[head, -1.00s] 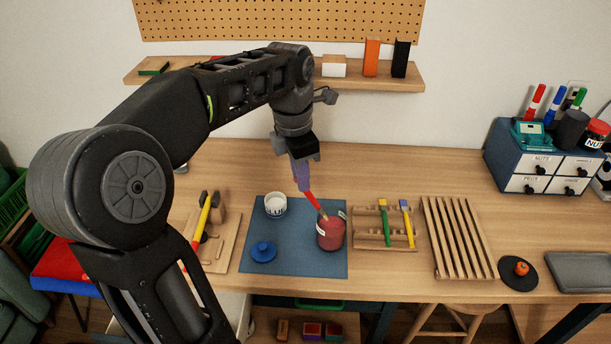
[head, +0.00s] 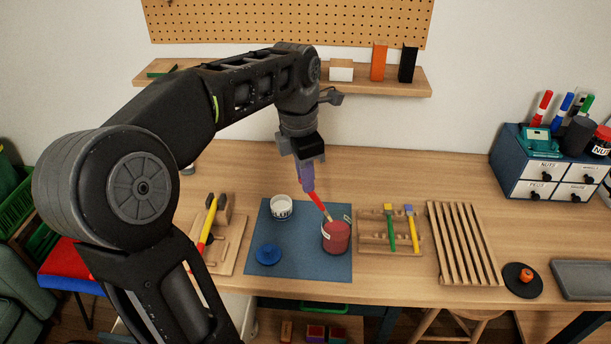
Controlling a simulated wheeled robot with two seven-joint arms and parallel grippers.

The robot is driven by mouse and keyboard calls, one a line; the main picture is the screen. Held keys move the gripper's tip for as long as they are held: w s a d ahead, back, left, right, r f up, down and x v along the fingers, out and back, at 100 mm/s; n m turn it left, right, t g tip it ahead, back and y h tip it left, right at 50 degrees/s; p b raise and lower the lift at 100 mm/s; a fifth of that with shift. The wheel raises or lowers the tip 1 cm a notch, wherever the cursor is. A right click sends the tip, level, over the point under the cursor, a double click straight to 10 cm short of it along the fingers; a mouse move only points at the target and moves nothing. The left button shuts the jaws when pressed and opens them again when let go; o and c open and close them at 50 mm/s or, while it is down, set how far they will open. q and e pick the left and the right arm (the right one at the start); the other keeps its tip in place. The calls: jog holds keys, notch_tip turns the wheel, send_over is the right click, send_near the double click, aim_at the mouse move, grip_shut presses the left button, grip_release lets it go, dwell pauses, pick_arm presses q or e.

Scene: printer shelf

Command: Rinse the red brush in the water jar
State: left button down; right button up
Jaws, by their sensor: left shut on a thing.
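My left gripper (head: 308,186) points down over the blue mat (head: 305,266) and is shut on the red brush (head: 319,204). The brush slants down to the right. Its pale tip is at the mouth of a dark red jar (head: 337,240) with a pale label, and I cannot tell whether it dips inside. A white pot (head: 281,207) with dark lettering stands at the mat's back left. The frames do not clearly show which of the two is the water jar. My right gripper is not in view.
A blue lid (head: 268,254) lies on the mat. A wooden rack (head: 376,246) with green and yellow-and-blue brushes stands to the right, then a slatted wooden rack (head: 463,243). A wooden holder (head: 234,228) with a yellow-handled tool is at left. The table behind the mat is clear.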

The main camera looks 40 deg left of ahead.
pick_arm(q)
jog(key=shift+r+p, duration=1.3)
jog(key=shift+r, duration=0.55)
